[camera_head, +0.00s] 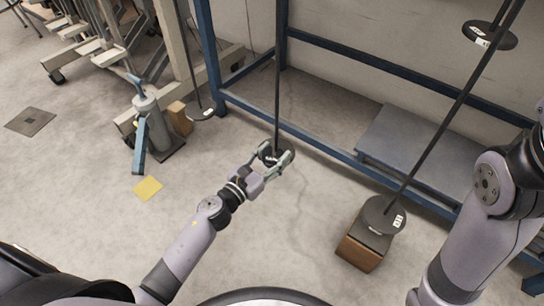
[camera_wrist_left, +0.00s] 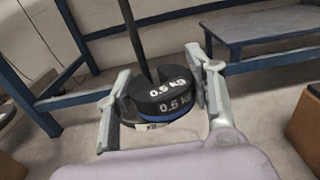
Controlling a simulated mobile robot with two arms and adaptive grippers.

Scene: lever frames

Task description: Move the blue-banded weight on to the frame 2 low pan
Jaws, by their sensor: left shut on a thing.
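My left gripper (camera_head: 276,155) is shut on the blue-banded weight (camera_wrist_left: 165,97), a dark disc marked 0.5 kg with a blue band low on its side. In the left wrist view one finger is on each side of it. A dark pan (camera_wrist_left: 152,126) with a white label lies right under the weight, at the foot of a dark hanging rod (camera_head: 277,80). I cannot tell whether weight and pan touch. The label is too small to read. In the head view the fingers mostly hide the weight. My right gripper is out of view.
A pan (camera_head: 384,214) rests on a wooden block (camera_head: 360,252) to the right. Another pan (camera_head: 490,35) hangs upper right, and one (camera_head: 201,112) hangs left. Blue frame beams (camera_head: 300,135) run behind my gripper, with a grey bench (camera_head: 415,150) beyond.

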